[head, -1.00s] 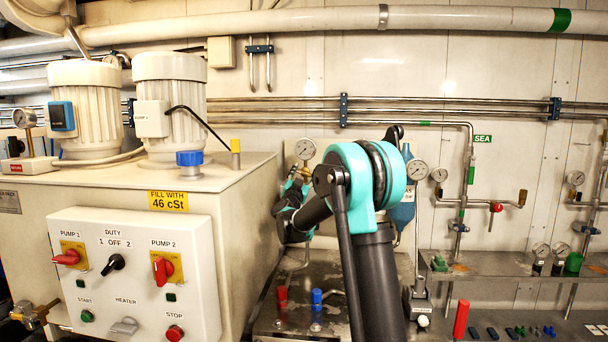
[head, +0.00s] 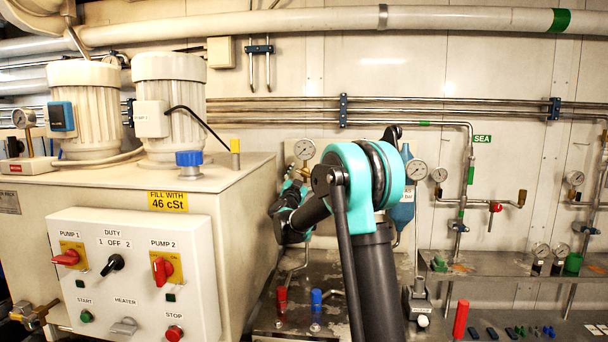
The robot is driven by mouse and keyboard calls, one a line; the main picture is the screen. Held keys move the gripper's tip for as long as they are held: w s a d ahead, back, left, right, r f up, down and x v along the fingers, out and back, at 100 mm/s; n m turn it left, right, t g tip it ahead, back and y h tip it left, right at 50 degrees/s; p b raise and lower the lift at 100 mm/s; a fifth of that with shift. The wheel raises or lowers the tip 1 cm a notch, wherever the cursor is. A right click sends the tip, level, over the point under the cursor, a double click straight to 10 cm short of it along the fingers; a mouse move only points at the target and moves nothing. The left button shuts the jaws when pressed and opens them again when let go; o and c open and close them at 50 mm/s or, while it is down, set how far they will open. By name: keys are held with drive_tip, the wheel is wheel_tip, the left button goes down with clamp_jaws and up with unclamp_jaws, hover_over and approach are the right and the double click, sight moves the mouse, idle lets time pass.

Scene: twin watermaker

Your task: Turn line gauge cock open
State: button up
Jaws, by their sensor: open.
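A round white-faced gauge (head: 304,149) stands behind the tank's right end, with a brass fitting (head: 305,171) just below it. I take this for the line gauge; the cock's handle cannot be made out. My gripper (head: 297,183) is small and partly hidden at the end of my teal and black arm, close below the gauge and brass fitting. Its jaws are open and seem empty. Whether they touch the fitting or stand around the cock cannot be told.
The cream tank with its control panel (head: 133,270) fills the left. A red cap (head: 282,296) and a blue cap (head: 316,297) stand on the bench below my arm. Another gauge (head: 416,171) is right of my elbow. Wall pipes run behind.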

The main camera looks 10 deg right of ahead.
drive_tip(key=v, duration=1.1)
drive_tip(key=shift+s+a, duration=0.1)
drive_tip(key=shift+s, duration=0.05)
